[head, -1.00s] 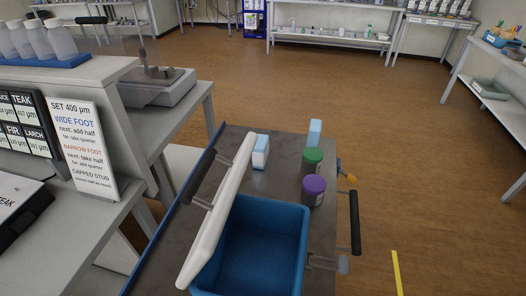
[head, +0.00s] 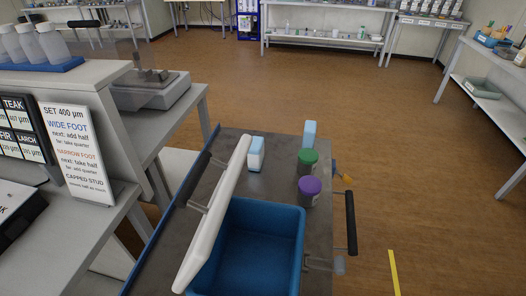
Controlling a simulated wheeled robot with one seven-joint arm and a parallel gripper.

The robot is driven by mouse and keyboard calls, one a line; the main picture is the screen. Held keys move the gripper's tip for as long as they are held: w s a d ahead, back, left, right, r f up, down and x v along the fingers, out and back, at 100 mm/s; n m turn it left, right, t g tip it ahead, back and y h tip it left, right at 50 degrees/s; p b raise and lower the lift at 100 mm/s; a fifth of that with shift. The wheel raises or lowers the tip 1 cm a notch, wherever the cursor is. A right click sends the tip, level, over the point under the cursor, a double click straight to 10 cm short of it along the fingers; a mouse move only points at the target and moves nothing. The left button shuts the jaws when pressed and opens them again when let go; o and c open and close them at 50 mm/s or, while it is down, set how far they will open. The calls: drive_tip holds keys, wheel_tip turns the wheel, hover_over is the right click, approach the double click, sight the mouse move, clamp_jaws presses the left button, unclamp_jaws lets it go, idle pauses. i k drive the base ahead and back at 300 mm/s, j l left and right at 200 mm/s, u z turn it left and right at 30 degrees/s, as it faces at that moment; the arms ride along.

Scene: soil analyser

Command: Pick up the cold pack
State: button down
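Two small light blue blocks stand on the grey cart top (head: 218,150), and either could be the cold pack. One block with a white lower part (head: 256,154) stands just beyond the raised lid. The other, plainer light blue block (head: 309,134) stands at the far right, behind a green-lidded jar (head: 308,161). I cannot tell for sure which is the cold pack. A blue cooler box (head: 265,250) stands open and looks empty inside. Its white lid (head: 213,215) is tilted up on the left side. My gripper is not in view.
A purple-lidded jar (head: 309,191) stands in front of the green one. Black handles stick out at the cart's sides, the right one (head: 351,222) over open floor. A bench with a sign (head: 75,155) and a scale (head: 150,91) is on the left. Brown floor lies clear beyond.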

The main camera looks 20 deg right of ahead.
sight(255, 153)
drive_tip(key=l+u, duration=0.1)
drive_tip(key=u, duration=0.25)
drive_tip(key=i+l+u, duration=0.1)
drive_tip(key=u, duration=0.25)
drive_tip(key=l+u, duration=0.2)
drive_tip(key=u, duration=0.15)
drive_tip(key=l+u, duration=0.2)
drive_tip(key=l, duration=0.4)
drive_tip(key=l+u, duration=0.25)
drive_tip(key=l, duration=0.35)
drive_tip(key=l+u, duration=0.2)
drive_tip(key=l, duration=0.4)
drive_tip(key=k+l+u, duration=0.2)
drive_tip(key=l, duration=0.35)
drive_tip(key=k+l, duration=0.1)
drive_tip(key=l, duration=0.4)
drive_tip(key=k+l, duration=0.1)
drive_tip(key=l, duration=0.45)
drive_tip(key=k+l, duration=0.1)
drive_tip(key=l, duration=0.4)
drive_tip(key=k+l, duration=0.1)
drive_tip(key=l, duration=0.4)
drive_tip(key=u, duration=0.05)
